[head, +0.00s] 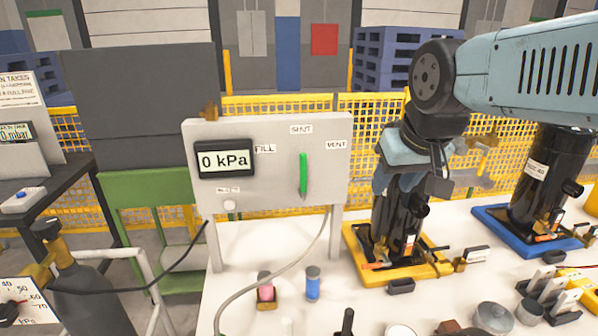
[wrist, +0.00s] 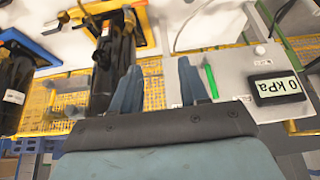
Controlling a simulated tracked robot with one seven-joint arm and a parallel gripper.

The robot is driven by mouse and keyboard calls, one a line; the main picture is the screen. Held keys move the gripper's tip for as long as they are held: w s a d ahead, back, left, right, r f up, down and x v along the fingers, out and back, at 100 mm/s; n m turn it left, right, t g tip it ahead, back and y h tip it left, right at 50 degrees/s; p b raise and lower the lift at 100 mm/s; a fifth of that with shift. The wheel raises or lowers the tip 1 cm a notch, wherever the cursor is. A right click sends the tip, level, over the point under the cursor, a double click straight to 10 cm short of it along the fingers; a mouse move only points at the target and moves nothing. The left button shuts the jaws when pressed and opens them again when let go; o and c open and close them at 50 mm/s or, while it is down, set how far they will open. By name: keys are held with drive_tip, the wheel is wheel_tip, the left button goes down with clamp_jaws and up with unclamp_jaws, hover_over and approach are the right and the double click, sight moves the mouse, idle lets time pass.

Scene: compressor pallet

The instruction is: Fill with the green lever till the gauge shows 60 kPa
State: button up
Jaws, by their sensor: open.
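The white panel (head: 338,128) stands at the back of the table. Its gauge (head: 226,160) reads 0 kPa, and the gauge shows upside down in the wrist view (wrist: 277,88). The green lever (head: 303,174) stands upright on the panel, below the SHUT label (head: 301,129). FILL (head: 265,148) is to its left and VENT (head: 336,145) to its right. My gripper (head: 405,185) is right of the panel, apart from the lever. In the wrist view its fingers (wrist: 160,82) are spread and empty, and the green lever (wrist: 211,80) shows just right of them.
A black cylinder on a yellow base (head: 355,240) stands behind my gripper. Another black cylinder (head: 545,175) on a blue base (head: 495,215) is farther right. A grey hose (head: 285,272) runs down from the panel.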

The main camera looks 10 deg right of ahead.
drive_tip(key=w+a+r+n, duration=0.1)
drive_tip(key=w+a+r, duration=0.25)
drive_tip(key=w, duration=0.45)
drive_tip(key=n+g, duration=0.1)
approach(302, 172)
drive_tip(key=shift+y, duration=0.3)
drive_tip(key=x, duration=0.7)
drive_tip(key=w+d+x, duration=0.1)
drive_tip(key=x, duration=0.3)
drive_tip(key=shift+w, duration=0.1)
drive_tip(key=shift+r, duration=0.1)
clamp_jaws()
